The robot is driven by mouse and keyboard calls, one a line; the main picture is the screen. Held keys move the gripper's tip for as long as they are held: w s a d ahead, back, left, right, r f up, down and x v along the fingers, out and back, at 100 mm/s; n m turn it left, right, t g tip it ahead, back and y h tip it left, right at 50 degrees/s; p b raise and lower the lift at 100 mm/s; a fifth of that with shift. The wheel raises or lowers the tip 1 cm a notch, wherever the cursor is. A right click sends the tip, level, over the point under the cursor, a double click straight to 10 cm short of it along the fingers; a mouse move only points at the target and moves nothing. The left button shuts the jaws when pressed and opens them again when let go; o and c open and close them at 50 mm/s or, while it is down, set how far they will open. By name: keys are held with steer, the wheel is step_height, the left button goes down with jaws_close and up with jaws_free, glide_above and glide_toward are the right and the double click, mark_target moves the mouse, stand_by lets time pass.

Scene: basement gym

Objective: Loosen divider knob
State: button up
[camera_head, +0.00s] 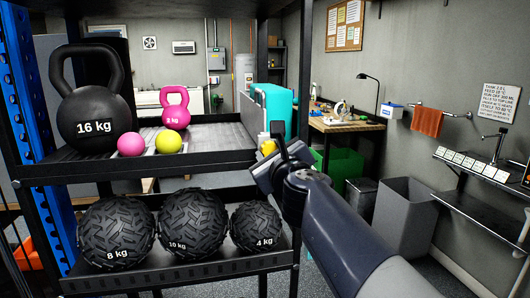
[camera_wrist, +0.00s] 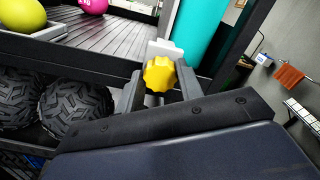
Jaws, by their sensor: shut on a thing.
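The yellow lobed divider knob (camera_wrist: 159,74) is in the middle of the wrist view, in front of a white block (camera_wrist: 165,50) at the shelf edge. My gripper (camera_wrist: 159,82) is shut on it, with one dark finger on each side. In the head view the knob (camera_head: 268,147) shows as a small yellow patch at the right end of the upper shelf, partly hidden by my gripper (camera_head: 270,152). I cannot tell how far the knob is turned.
A teal object (camera_head: 275,110) stands behind the knob. The upper shelf (camera_head: 215,135) holds a black 16 kg kettlebell (camera_head: 92,115), a pink kettlebell (camera_head: 175,108) and two small balls. Black textured balls (camera_head: 192,222) sit below. A dark rack post (camera_head: 305,80) rises close by.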

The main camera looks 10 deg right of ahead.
steer(key=n, duration=0.5)
steer(key=shift+n, duration=0.3)
steer(key=n, duration=1)
steer(key=shift+f+n, duration=0.1)
steer(key=shift+n, duration=2.5)
steer(key=o, duration=1)
